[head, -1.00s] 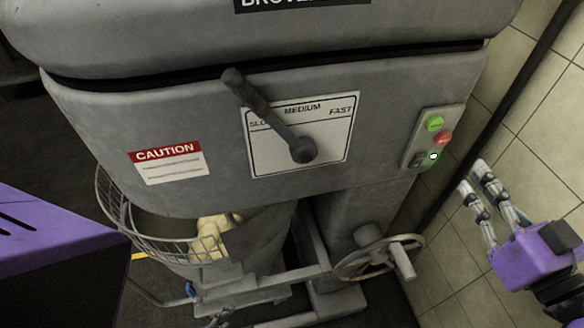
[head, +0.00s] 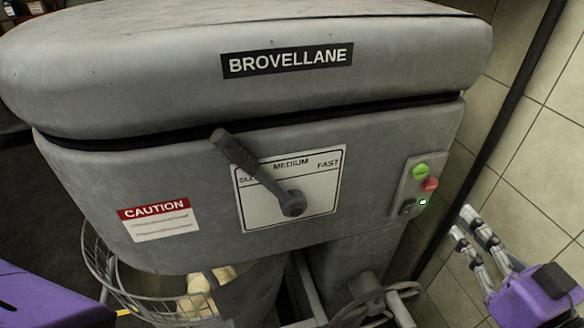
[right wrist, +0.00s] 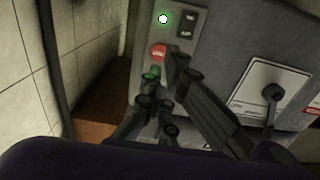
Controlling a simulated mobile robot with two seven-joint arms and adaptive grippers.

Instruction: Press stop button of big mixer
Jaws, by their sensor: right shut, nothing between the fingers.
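The big mixer (head: 115,195) fills the head view. The button panel (head: 411,188) on its right front has a green button (head: 420,171) on top and the red stop button (head: 430,184) just below. A small light (head: 422,202) glows beneath the red button. My right gripper (head: 463,221) is shut and empty, to the right of and below the panel in the picture. In the right wrist view, my fingers (right wrist: 168,98) overlap the panel area near the green button (right wrist: 152,73), and the red button (right wrist: 158,51) is visible beyond them. My left gripper is not in view.
A speed lever (head: 262,178) crosses the white speed plate (head: 325,200). A wire bowl guard (head: 98,255) and a handwheel (head: 372,298) lie below. A dark pole (head: 520,75) runs along the tiled wall (head: 558,135) at right, close behind my right gripper.

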